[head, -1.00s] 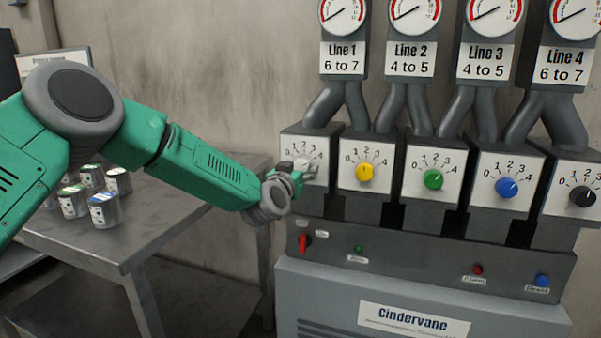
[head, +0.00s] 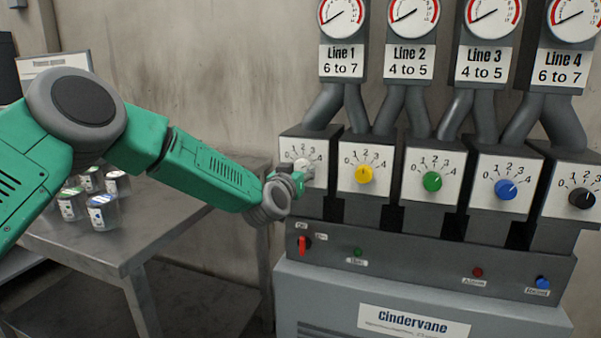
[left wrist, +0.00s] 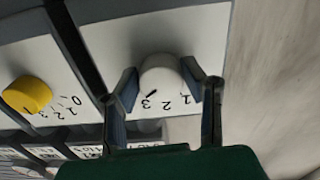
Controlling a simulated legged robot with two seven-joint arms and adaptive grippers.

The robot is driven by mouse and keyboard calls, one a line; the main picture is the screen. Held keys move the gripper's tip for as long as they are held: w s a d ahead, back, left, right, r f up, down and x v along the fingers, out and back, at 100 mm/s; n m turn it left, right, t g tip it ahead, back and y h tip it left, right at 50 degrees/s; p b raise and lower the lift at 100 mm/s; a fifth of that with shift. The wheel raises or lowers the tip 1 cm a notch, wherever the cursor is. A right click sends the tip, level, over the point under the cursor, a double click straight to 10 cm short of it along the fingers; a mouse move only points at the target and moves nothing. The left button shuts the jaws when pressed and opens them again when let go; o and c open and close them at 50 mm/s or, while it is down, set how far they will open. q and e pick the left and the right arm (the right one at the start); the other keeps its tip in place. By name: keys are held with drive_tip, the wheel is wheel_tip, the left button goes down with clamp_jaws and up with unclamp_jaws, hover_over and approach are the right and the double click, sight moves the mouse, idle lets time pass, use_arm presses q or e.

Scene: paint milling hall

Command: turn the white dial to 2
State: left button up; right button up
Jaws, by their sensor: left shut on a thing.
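The white dial (head: 304,167) is on the leftmost dial panel, under the Line 1 gauge. My left gripper (head: 296,173) is at this panel, partly covering the dial and its scale. In the left wrist view, the white dial (left wrist: 160,76) sits between the two fingers of my left gripper (left wrist: 162,84), which are shut on its sides. A short dark mark shows on the dial's edge near the printed numbers; I cannot tell exactly which number it points at. My right gripper is not in view.
A yellow dial (head: 364,174) is close to the right, followed by green (head: 432,182), blue (head: 506,189) and black (head: 582,198) dials. A red switch (head: 304,244) is below. A metal table (head: 150,240) with several small cans stands at the left.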

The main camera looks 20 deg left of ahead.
use_arm(q)
drive_tip(key=n, duration=0.5)
drive_tip(key=n+b, duration=0.2)
drive_tip(key=n, duration=0.3)
drive_tip(key=shift+n, duration=0.4)
idle(0.4)
drive_tip(key=o, duration=1.1)
drive_tip(key=shift+o, duration=0.2)
drive_tip(key=s, duration=1.2)
drive_tip(key=shift+a, duration=0.3)
